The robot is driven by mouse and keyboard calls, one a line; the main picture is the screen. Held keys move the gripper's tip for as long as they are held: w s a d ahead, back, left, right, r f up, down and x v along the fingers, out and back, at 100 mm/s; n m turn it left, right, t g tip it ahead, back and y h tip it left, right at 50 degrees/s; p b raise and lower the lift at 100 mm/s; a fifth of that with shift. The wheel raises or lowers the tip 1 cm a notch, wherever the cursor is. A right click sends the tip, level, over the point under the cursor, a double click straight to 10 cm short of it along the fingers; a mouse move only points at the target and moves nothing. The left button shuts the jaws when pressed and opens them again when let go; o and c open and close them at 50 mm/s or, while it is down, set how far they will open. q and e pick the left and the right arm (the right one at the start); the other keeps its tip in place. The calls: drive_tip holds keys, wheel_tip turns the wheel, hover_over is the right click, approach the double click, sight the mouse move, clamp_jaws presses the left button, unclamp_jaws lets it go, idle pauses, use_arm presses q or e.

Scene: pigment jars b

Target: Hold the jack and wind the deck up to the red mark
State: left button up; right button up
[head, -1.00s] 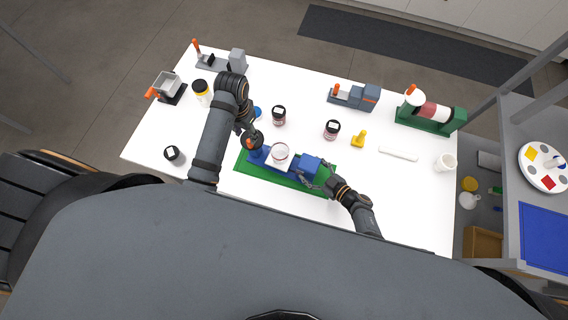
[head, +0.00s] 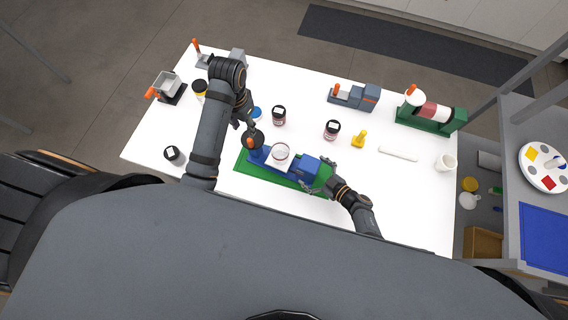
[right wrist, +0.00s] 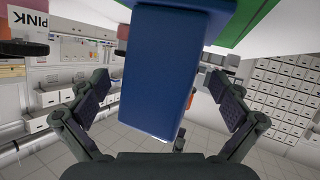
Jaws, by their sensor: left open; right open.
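The jack is a blue mechanism on a green base (head: 242,163), with a blue block (head: 305,170) at its right end. An orange-topped crank knob (head: 250,143) is at its left end. A pale deck (head: 270,162) between them carries a round jar (head: 281,151). The red mark cannot be made out. My left gripper (head: 250,128) is open, just above and beside the crank knob. My right gripper (head: 318,176) is open at the right end of the jack. In the right wrist view the blue block (right wrist: 165,70) stands between its spread fingers (right wrist: 160,112), with gaps visible.
Dark-lidded jars (head: 279,115), a second dark jar (head: 331,130) and a yellow piece (head: 359,139) stand behind the jack. A grey device (head: 345,97) and a green-based roller device (head: 430,118) are at the back right. The front right table is clear.

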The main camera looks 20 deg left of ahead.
drive_tip(key=v, duration=0.7)
drive_tip(key=shift+s+d, duration=0.15)
drive_tip(key=shift+d, duration=0.1)
drive_tip(key=shift+r, duration=0.1)
drive_tip(key=shift+s, duration=0.1)
